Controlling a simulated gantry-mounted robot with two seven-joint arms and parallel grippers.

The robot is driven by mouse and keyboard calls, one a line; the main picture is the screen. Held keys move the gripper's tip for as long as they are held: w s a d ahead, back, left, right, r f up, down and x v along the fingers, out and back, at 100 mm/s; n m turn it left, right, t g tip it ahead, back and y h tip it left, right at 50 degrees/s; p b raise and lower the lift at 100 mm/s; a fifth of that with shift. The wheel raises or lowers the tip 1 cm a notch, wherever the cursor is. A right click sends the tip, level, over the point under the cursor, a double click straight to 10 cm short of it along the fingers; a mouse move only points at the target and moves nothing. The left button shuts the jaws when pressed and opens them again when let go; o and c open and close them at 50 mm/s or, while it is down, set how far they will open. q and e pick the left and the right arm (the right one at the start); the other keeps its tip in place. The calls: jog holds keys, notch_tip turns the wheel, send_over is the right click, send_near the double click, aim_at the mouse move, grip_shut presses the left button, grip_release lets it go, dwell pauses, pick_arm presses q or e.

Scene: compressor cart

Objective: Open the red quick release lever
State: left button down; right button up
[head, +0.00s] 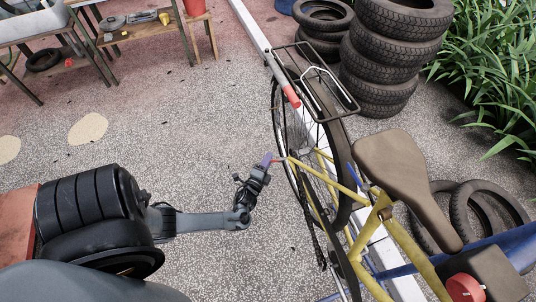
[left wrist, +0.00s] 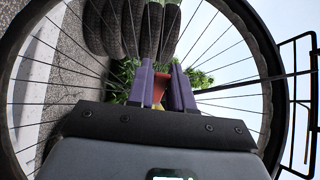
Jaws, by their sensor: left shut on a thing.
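The red quick release lever (head: 279,160) sticks out at the rear wheel hub of a yellow bicycle (head: 343,178). My left gripper (head: 268,160) reaches it from the left, its purple fingers at the lever. In the left wrist view, the two purple fingers (left wrist: 162,86) stand in front of the spoked wheel (left wrist: 60,88). The red lever (left wrist: 161,80) shows between them, and they are shut on it. The fingers hide part of the lever, so its exact angle is hard to tell. My right gripper is not in view.
A black rear rack (head: 313,78) sits above the wheel. Stacked tyres (head: 393,50) stand behind the bicycle, and loose tyres (head: 490,212) lie to the right. A workbench (head: 90,30) is at the far left. The speckled ground (head: 190,110) left of the wheel is mostly clear.

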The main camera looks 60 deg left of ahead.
pick_arm(q)
jog(key=shift+s+d+f+n+g+y+b, duration=0.15)
jog(key=shift+d+n+g+y, duration=0.25)
jog(key=shift+n+g+y, duration=0.6)
jog(key=shift+d+r+n+g+y+b, duration=0.15)
jog(key=shift+d+n+g+y, duration=0.25)
jog(key=shift+n+g+y, duration=0.6)
jog(key=shift+s+d+f+n+g+y+b, duration=0.1)
jog(key=shift+d+n+g+y+b, duration=0.25)
jog(key=shift+n+g+y, duration=0.65)
jog(key=shift+d+g+h, duration=0.1)
jog(key=shift+g+h, duration=0.2)
jog(key=shift+g, duration=0.1)
jog(key=c, duration=1.1)
grip_release()
jog(key=p+v, duration=0.1)
jog(key=v, duration=1)
jog(key=shift+p, duration=0.3)
